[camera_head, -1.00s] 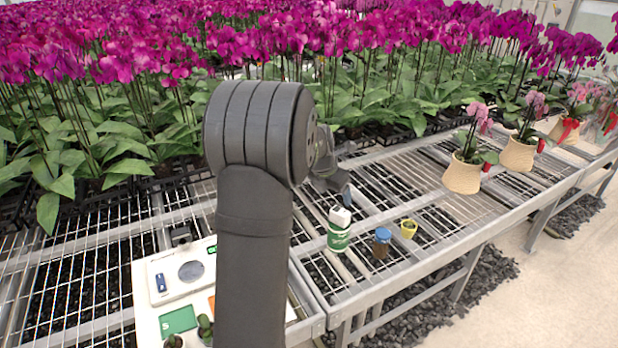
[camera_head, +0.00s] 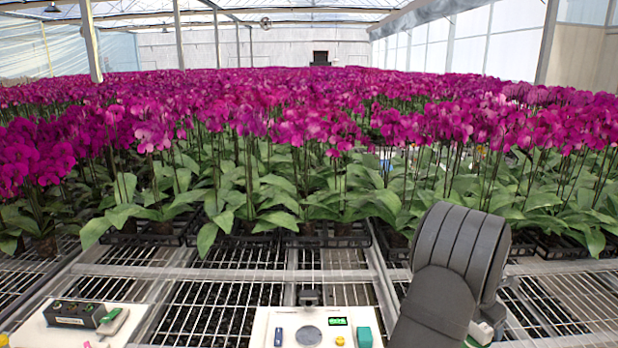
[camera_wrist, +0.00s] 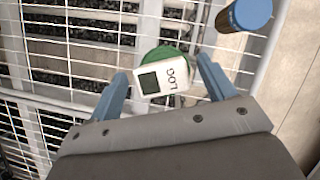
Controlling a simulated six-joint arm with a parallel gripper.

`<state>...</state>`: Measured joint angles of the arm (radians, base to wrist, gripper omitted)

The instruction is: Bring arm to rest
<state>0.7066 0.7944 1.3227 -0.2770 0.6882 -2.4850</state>
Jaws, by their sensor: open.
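My gripper (camera_wrist: 162,68) shows in the wrist view with its two blue fingers spread apart and nothing held. Beyond the fingertips, a white logger (camera_wrist: 166,78) with a dark screen and the letters "LOG" stands in or against a green container (camera_wrist: 160,57). The logger appears in the gap between the fingers; its distance from them is hard to tell. In the head view my dark arm link rises at the lower right and hides what is behind it; the gripper is not seen there.
In the head view a white board (camera_head: 266,332) and another board with a black box (camera_head: 75,313) lie at the front. Dense orchids (camera_head: 300,130) fill the bench behind.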

